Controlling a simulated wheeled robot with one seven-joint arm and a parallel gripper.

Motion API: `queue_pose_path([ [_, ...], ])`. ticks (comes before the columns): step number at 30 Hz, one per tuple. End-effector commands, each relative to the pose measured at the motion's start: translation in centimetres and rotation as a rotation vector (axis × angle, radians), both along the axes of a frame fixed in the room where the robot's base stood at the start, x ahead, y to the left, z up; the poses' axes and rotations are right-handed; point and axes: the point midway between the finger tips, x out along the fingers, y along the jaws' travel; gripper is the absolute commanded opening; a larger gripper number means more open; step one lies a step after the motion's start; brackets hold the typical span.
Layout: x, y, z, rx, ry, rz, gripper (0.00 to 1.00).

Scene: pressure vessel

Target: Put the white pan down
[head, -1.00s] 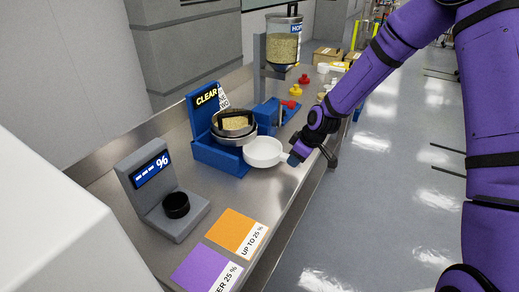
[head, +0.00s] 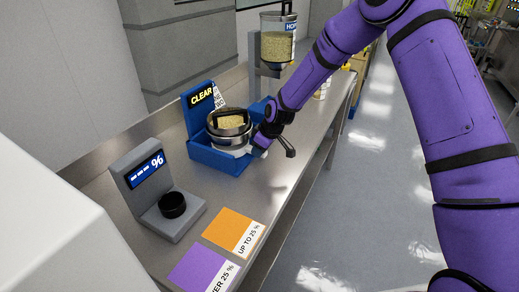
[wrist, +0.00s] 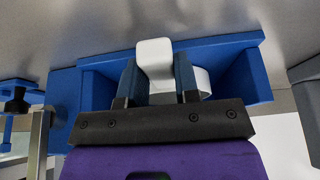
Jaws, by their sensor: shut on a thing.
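The white pan shows in the head view as a pale rim (head: 232,152) beneath the round metal sieve (head: 229,122), at the blue stand (head: 216,160). My gripper (head: 258,147) is at the stand's right side, low beside the pan. In the wrist view my gripper (wrist: 158,78) is shut on the pan's white handle (wrist: 153,52), with a finger on each side. Part of the pan's curved white wall (wrist: 202,80) shows behind the right finger, within the blue stand's walls (wrist: 240,65). The sieve and my gripper hide most of the pan. I cannot tell whether its bottom touches the stand.
A grey scale (head: 160,195) with a black cup (head: 172,204) stands at the left. An orange card (head: 234,230) and a purple card (head: 203,268) lie in front. A hopper of grain (head: 277,45) stands behind. The bench's right edge borders open floor.

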Motion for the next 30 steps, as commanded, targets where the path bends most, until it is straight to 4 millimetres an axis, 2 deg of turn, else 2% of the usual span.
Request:
queue_pose_path([
  [10, 0.0, 0.1, -0.3, 0.002, -0.003, 0.001, 0.0],
  [11, 0.0, 0.0, -0.2, 0.002, -0.003, 0.001, 0.36],
  [13, 0.0, 0.0, -0.2, 0.002, -0.003, 0.001, 0.52],
  [14, 0.0, 0.0, -0.2, 0.002, -0.003, 0.001, 0.55],
  [23, 0.1, 0.0, 0.0, 0.001, -0.004, 0.0, 0.55],
  [26, 0.0, -0.2, 0.8, 0.002, -0.005, -0.001, 0.55],
  [30, -0.5, -0.9, 2.8, 0.002, -0.006, -0.001, 0.55],
])
